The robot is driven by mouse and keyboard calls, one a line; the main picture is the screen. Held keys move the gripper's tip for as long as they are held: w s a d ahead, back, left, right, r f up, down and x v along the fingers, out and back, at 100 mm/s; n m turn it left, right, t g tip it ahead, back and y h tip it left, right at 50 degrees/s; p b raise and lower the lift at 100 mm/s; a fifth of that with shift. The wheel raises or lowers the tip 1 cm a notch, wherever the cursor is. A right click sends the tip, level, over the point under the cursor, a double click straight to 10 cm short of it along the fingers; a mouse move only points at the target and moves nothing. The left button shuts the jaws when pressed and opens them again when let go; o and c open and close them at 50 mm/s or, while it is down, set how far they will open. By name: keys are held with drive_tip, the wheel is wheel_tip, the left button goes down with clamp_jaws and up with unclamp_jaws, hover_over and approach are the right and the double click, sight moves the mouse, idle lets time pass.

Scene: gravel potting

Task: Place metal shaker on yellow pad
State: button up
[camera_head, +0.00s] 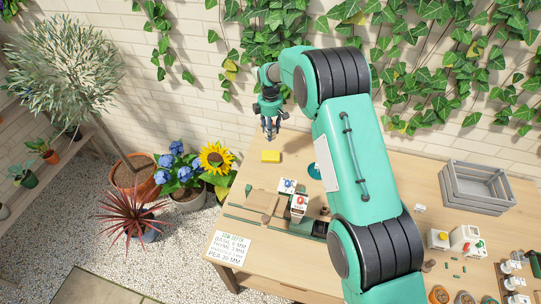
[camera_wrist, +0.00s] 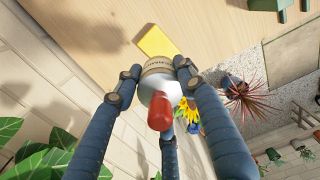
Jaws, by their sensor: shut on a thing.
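The yellow pad (camera_head: 270,156) lies flat and bare on the wooden table near its back left edge. It also shows in the wrist view (camera_wrist: 158,42), just beyond the held thing. My gripper (camera_head: 270,131) is above and behind the pad in the head view, fingers pointing down. In the wrist view my gripper (camera_wrist: 157,80) is shut around the metal shaker (camera_wrist: 158,82), which has a silvery body, a lettered tan band and a red part towards the camera. The shaker appears apart from the pad. In the head view I cannot make out the shaker between the fingers.
The wooden table (camera_head: 240,240) holds a lettered card (camera_head: 230,248), a green-edged tray area with small boxes (camera_head: 299,204), and a grey crate (camera_head: 477,187) at the right. Potted plants stand beyond the left edge. A brick wall with ivy runs behind. The table around the pad is clear.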

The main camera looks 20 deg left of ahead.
drive_tip(key=shift+w+f, duration=0.1)
drive_tip(key=shift+f, duration=1.3)
drive_tip(key=shift+f, duration=0.1)
hover_over(271, 155)
drive_tip(key=shift+a+f, duration=0.1)
drive_tip(key=shift+f, duration=2.95)
drive_tip(key=shift+f, duration=1.85)
drive_tip(key=shift+f, duration=0.15)
drive_tip(key=o, duration=1.2)
